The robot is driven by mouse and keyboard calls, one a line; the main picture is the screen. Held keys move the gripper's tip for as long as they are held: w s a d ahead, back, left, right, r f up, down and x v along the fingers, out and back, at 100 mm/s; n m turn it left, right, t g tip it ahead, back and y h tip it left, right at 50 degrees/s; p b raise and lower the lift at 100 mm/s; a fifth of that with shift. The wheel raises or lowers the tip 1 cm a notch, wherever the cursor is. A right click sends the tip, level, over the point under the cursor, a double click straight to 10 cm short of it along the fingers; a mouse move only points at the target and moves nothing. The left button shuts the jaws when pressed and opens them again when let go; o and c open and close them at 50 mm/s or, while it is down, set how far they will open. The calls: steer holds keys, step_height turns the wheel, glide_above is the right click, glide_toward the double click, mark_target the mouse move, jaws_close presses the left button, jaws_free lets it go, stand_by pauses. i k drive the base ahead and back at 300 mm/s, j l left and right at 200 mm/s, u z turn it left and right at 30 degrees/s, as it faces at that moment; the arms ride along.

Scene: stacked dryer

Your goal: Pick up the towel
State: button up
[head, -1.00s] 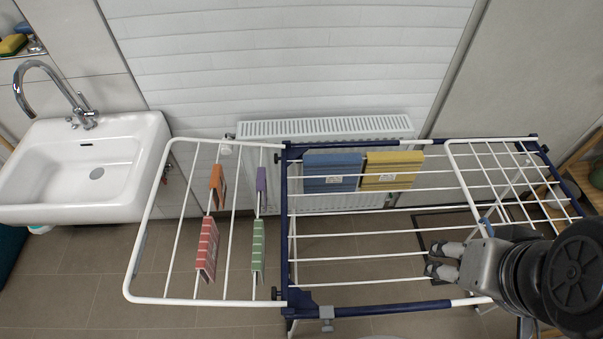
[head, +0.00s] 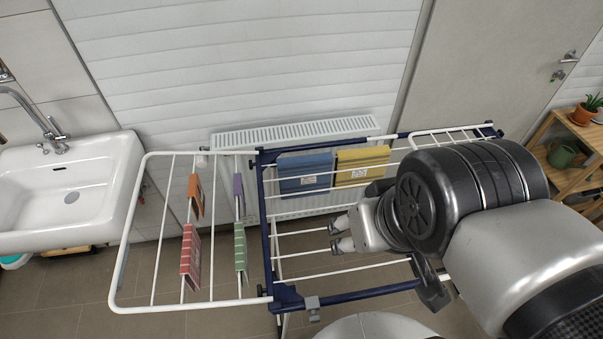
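Several folded towels hang on the drying rack (head: 358,295). A blue towel (head: 305,172) and a yellow towel (head: 361,166) hang side by side at the back of the middle section. On the left wing hang an orange towel (head: 196,195), a purple towel (head: 238,193), a red striped towel (head: 190,255) and a green striped towel (head: 240,248). The frames do not show which one the task means. My gripper (head: 333,234) is over the middle section, in front of the blue and yellow towels and right of the green one. Its fingers are apart and empty, pointing left.
A white sink (head: 75,190) stands at the left. A white radiator (head: 290,133) is on the wall behind the rack. A wooden shelf (head: 566,150) with plant pots is at the right. The rack's white bars and blue frame lie around my gripper.

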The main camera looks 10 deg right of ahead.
mark_target(303, 165)
steer(key=j+z, duration=0.35)
steer(key=j, duration=0.3)
steer(key=j+z, duration=0.4)
steer(key=j, duration=0.25)
